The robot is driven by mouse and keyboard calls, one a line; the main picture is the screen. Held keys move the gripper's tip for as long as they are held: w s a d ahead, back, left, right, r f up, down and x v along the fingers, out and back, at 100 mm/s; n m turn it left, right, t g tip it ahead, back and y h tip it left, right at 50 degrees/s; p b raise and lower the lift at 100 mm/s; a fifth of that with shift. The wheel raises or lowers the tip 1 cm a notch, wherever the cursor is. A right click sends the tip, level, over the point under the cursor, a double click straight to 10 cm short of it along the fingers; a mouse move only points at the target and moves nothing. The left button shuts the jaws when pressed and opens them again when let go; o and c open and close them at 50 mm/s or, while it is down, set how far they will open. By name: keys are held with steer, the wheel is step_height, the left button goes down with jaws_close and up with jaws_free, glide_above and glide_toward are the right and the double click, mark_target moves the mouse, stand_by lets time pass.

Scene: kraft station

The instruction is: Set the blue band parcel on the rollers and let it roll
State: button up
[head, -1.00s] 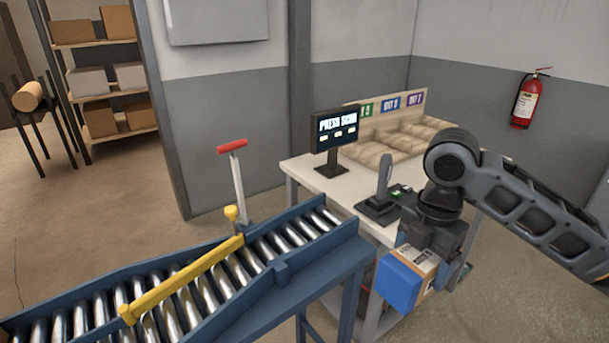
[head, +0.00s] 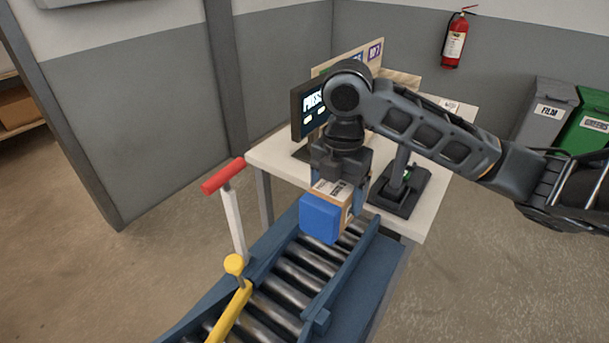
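The blue band parcel (head: 321,218) is a small brown box with a blue end and a white label. My gripper (head: 338,180) is shut on it from above and holds it over the far end of the roller conveyor (head: 298,277). I cannot tell whether the parcel touches the rollers. The conveyor has steel rollers between blue side rails. A yellow bar with a knob (head: 235,265) lies across the conveyor nearer to me. A lever with a red handle (head: 223,176) stands at the conveyor's left side.
A white table (head: 277,158) stands behind the conveyor, with a screen (head: 307,108) and a black scanner stand (head: 400,190). Grey (head: 545,113) and green (head: 587,125) bins stand at the right. A fire extinguisher (head: 454,42) hangs on the wall. The rollers between parcel and yellow bar are clear.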

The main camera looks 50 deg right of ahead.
steer(key=shift+w, duration=0.5)
steer(key=shift+d+f+b, duration=0.2)
steer(key=shift+f+b, duration=2.25)
steer(key=shift+f, duration=0.9)
steer(key=o, duration=1.2)
steer(key=shift+r, duration=3.9)
steer(key=shift+s, duration=0.1)
